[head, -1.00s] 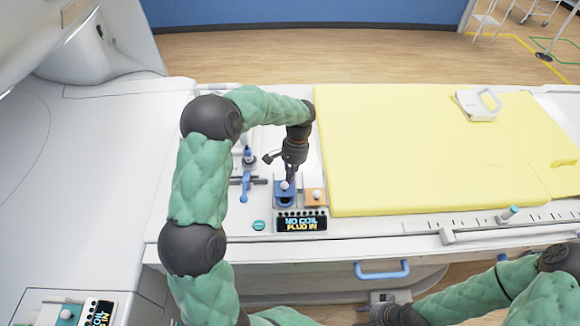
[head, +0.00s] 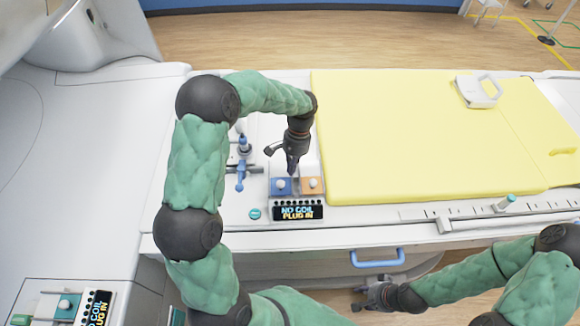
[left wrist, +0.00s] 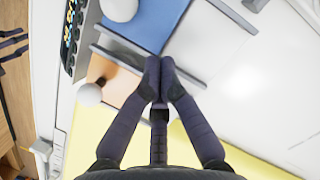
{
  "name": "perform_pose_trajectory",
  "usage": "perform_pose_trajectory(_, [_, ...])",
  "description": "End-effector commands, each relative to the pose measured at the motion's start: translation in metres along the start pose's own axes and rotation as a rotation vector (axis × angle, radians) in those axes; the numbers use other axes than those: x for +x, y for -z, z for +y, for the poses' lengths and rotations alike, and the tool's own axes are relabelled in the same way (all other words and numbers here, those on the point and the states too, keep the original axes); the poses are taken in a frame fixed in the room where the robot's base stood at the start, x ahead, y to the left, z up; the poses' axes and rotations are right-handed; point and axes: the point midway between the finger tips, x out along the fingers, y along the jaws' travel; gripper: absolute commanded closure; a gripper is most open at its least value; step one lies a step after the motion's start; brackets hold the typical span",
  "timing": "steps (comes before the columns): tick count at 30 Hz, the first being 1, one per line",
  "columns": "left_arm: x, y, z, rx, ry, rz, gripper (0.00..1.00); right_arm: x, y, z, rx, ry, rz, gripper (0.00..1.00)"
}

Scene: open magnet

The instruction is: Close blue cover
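The blue cover (head: 281,187) is a small square with a white round knob, lying flat on the socket block above the small display. It also shows in the left wrist view (left wrist: 150,22) as a flat blue panel, with part of its knob at the top edge. My left gripper (head: 291,172) points down just behind the blue and orange covers. In the left wrist view its fingertips (left wrist: 160,75) are together, with nothing seen between them, near a grey rail beside the blue panel. My right gripper (head: 368,296) hangs low in front of the bed; its fingers are too small to judge.
An orange cover (head: 310,186) with a white knob sits right beside the blue one. A display (head: 298,212) reads "NO COIL PLUG IN". A blue lever (head: 241,175) stands to the left. A yellow mattress (head: 420,140) fills the bed to the right.

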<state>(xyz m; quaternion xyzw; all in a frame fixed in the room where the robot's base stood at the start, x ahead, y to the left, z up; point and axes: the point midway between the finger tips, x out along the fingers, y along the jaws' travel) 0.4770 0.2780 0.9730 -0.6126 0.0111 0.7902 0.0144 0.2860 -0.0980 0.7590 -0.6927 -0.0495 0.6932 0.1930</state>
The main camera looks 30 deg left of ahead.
Motion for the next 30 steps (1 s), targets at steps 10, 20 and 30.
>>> perform_pose_trajectory(10, [-0.063,0.002,0.0,-0.001,0.001,0.004,1.0,-0.012,-0.001,-0.004,0.0,0.0,0.0,0.6])
perform_pose_trajectory(20, [-0.098,0.001,0.0,-0.001,0.0,0.001,1.0,-0.016,0.0,-0.006,0.0,0.0,0.001,0.6])
perform_pose_trajectory(30, [-0.105,0.0,0.0,-0.001,0.0,0.0,1.0,-0.021,-0.001,-0.008,0.0,0.0,0.0,0.6])
